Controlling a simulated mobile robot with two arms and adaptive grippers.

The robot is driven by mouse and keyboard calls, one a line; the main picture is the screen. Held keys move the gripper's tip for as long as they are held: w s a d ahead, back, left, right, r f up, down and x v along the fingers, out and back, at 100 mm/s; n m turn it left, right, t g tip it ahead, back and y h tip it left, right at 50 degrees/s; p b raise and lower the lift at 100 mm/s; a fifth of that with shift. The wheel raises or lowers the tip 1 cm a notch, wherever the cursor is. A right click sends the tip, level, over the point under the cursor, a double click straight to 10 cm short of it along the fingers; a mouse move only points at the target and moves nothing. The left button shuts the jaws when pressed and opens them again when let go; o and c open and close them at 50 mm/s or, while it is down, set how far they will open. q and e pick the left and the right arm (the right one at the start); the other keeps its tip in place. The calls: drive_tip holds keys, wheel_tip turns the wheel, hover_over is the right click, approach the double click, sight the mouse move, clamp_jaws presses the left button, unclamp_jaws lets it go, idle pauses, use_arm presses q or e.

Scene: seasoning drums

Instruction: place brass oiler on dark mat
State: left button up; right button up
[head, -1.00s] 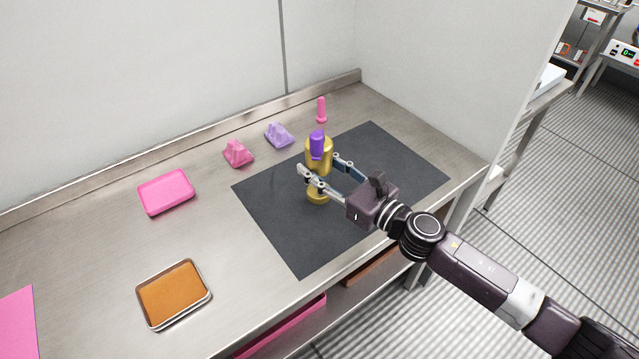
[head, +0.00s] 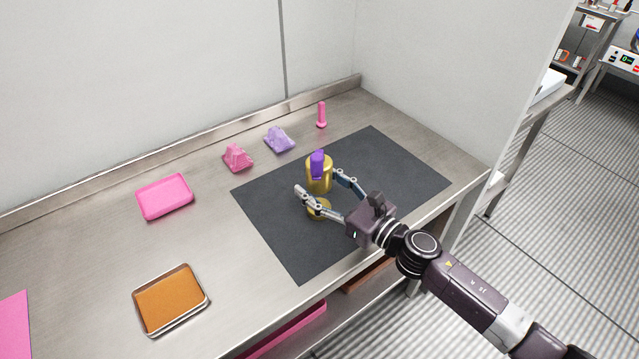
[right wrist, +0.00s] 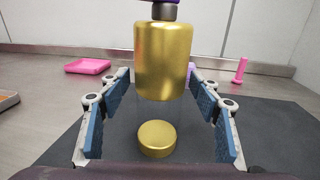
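The brass oiler (head: 320,176) stands upright on the dark mat (head: 268,223). It has a gold upper body, a purple top and a gold base disc (head: 319,208). In the right wrist view its gold body (right wrist: 163,62) sits above the base (right wrist: 157,139), with what looks like a clear section between. My right gripper (head: 320,184) is open, with one finger on each side of the oiler. The wrist view shows gaps between both fingers and the oiler. My left gripper is not in view.
Behind the mat are a pink peg-like object (head: 321,116), a lilac lump (head: 279,139) and a pink lump (head: 238,158). A pink tray (head: 165,197) and a metal tray with an orange-brown surface (head: 170,300) lie left. Walls bound the back and right.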

drive_tip(key=shift+r, duration=0.15)
drive_tip(key=shift+s+d, duration=0.2)
drive_tip(key=shift+d, duration=0.05)
drive_tip(key=b+v, duration=0.2)
drive_tip(key=v, duration=0.8)
drive_tip(key=shift+s+d+b, duration=0.1)
drive_tip(key=shift+s+b, duration=0.05)
drive_tip(key=shift+b, duration=0.15)
drive_tip(key=shift+s+d, duration=0.35)
drive_tip(key=shift+s, duration=0.05)
